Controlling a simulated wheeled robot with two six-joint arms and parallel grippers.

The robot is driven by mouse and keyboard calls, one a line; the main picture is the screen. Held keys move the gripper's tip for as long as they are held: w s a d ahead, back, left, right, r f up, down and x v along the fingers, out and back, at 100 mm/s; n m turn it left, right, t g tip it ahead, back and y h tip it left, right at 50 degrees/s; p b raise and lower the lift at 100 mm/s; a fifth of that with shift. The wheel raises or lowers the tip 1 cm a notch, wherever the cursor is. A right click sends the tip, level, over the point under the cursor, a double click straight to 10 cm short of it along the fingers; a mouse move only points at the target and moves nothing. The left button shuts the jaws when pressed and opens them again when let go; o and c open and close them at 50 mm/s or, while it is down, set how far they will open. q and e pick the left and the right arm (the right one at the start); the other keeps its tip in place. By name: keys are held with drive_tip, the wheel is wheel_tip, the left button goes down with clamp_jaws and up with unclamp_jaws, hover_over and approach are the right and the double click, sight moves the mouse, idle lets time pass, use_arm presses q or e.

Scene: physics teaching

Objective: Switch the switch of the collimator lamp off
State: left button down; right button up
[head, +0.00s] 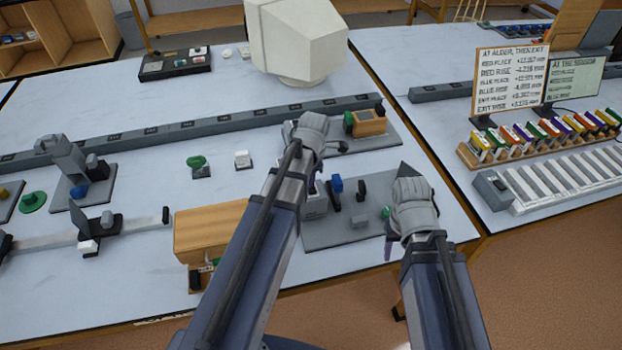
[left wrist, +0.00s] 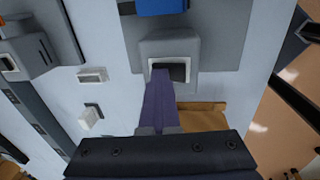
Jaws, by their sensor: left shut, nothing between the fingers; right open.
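In the left wrist view, the collimator lamp looks like a grey housing (left wrist: 168,46) with a black rocker switch (left wrist: 181,71) set in a pale frame. My left gripper (left wrist: 160,74) is shut and empty. Its purple fingertips overlap the left part of the switch in this view; I cannot tell whether they touch it. The head view shows what seems to be the lamp housing (head: 316,207) on a grey board (head: 345,233), partly hidden by my left arm. My left gripper (head: 313,182) is above it there. My right gripper (head: 388,247) is open at the board's right side.
A blue part (head: 336,183) and black uprights stand on the same board. A wooden box (head: 208,228) lies left of my left forearm. A grey rail (head: 190,128) crosses the table behind. A rack of coloured blocks (head: 540,138) stands on the right table.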

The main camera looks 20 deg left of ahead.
use_arm(q)
drive_tip(key=shift+s+d, duration=0.35)
drive_tip(key=shift+s, duration=0.2)
drive_tip(key=shift+s+d, duration=0.1)
drive_tip(key=shift+s, duration=0.05)
use_arm(e)
drive_tip(key=shift+r, duration=0.1)
use_arm(q)
drive_tip(key=shift+r, duration=0.15)
use_arm(e)
drive_tip(key=shift+r, duration=0.1)
